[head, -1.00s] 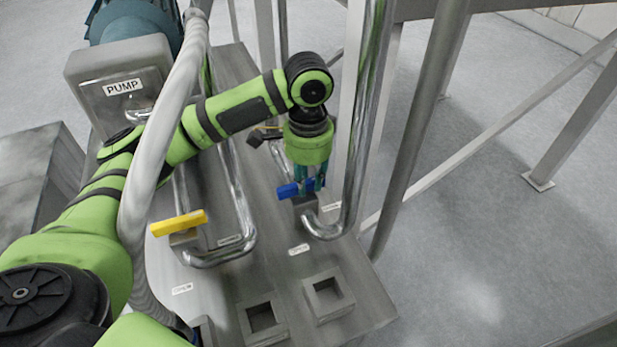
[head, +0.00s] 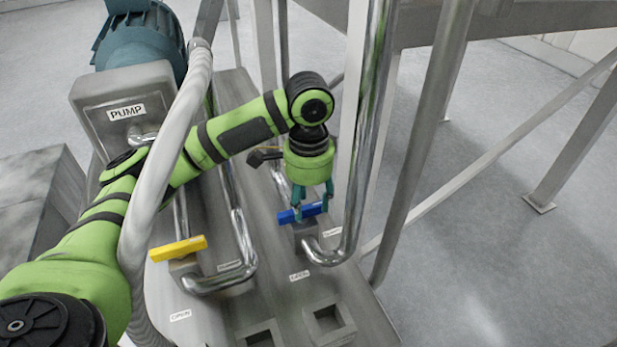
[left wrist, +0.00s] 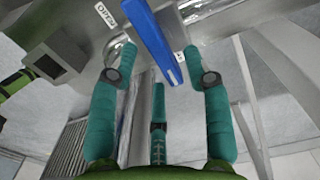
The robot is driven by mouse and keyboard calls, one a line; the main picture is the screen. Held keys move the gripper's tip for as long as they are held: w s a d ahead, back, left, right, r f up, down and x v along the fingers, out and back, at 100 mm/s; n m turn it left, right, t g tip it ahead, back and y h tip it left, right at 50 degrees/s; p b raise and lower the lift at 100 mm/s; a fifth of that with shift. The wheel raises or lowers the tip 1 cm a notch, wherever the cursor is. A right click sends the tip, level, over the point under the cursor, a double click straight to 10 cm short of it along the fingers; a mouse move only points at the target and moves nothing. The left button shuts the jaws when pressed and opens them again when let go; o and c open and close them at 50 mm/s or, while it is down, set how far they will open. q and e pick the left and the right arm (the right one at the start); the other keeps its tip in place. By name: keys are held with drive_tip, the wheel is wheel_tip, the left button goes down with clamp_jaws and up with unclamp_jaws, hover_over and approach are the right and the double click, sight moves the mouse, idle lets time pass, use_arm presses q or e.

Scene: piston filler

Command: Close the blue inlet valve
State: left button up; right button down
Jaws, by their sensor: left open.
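The blue inlet valve handle (head: 288,216) is a flat bar on a grey valve body at the foot of a shiny upright pipe. It lies crosswise, its right end slightly higher in the head view. My left gripper (head: 312,198) points down at it, open, with its fingers around the handle's right part. In the left wrist view the blue handle (left wrist: 150,38) runs diagonally between the fingertips of my left gripper (left wrist: 160,54), with a gap on each side. Whether a finger touches it I cannot tell. My right gripper is not in view.
A yellow valve handle (head: 178,248) sits to the left on another bent pipe (head: 240,235). The pump box (head: 125,100) stands behind it, with a pale hose (head: 150,190) in front. Steel legs (head: 425,130) rise close to the right. Square sockets (head: 328,322) lie in front.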

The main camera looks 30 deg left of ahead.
sight(308, 208)
use_arm(q)
wheel_tip(308, 208, up, 11)
drive_tip(key=shift+f, duration=0.2)
idle(0.6)
